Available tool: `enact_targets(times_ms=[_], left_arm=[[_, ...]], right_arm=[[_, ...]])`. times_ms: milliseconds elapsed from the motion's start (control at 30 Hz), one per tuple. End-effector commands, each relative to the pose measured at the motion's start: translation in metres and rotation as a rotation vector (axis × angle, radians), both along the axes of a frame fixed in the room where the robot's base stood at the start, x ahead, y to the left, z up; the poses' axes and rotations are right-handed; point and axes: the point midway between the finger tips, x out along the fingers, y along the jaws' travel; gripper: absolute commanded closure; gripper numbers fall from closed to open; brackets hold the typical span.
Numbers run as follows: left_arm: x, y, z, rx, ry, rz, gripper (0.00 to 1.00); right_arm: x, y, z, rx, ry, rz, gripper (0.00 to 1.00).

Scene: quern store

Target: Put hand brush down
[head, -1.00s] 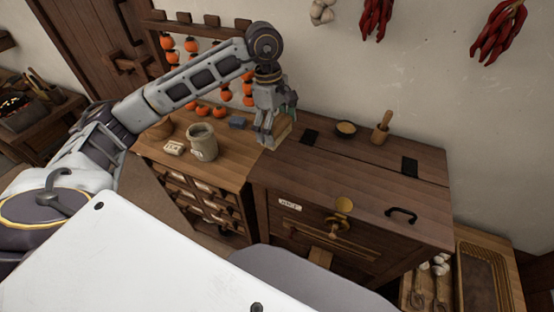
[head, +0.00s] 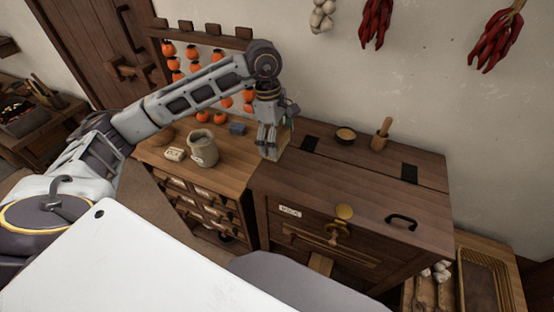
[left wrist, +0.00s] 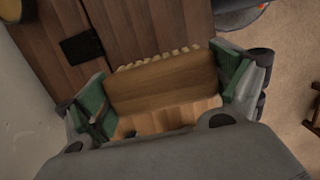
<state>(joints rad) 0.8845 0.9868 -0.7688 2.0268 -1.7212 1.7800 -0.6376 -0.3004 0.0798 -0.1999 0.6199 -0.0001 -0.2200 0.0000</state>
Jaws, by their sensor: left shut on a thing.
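The hand brush (left wrist: 165,84) is a wooden block with pale bristle tufts showing along one edge in the left wrist view. My left gripper (left wrist: 163,92) is shut on it, with a green pad at each end of the block. In the head view, the left gripper (head: 268,150) points down where the drawer cabinet (head: 235,178) meets the dark wooden chest (head: 345,185). There the brush (head: 284,141) is partly hidden behind the fingers. I cannot tell whether it touches the wood below. My right gripper is not in view.
A bowl (head: 346,134) and a mortar with pestle (head: 381,137) stand at the chest's back. The chest's front top is mostly clear.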

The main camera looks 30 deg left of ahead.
Motion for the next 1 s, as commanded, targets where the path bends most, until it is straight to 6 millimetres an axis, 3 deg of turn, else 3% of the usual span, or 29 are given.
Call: enact_targets(times_ms=[333,767,1000], left_arm=[[0.000,0.000,-0.040,0.001,0.001,0.001,0.29],[0.000,0.000,-0.045,0.000,0.000,0.000,0.29],[-0.001,0.000,-0.063,0.001,0.002,0.002,0.29]], right_arm=[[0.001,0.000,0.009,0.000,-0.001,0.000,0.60],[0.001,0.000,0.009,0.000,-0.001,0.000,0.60],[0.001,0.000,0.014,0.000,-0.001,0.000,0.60]])
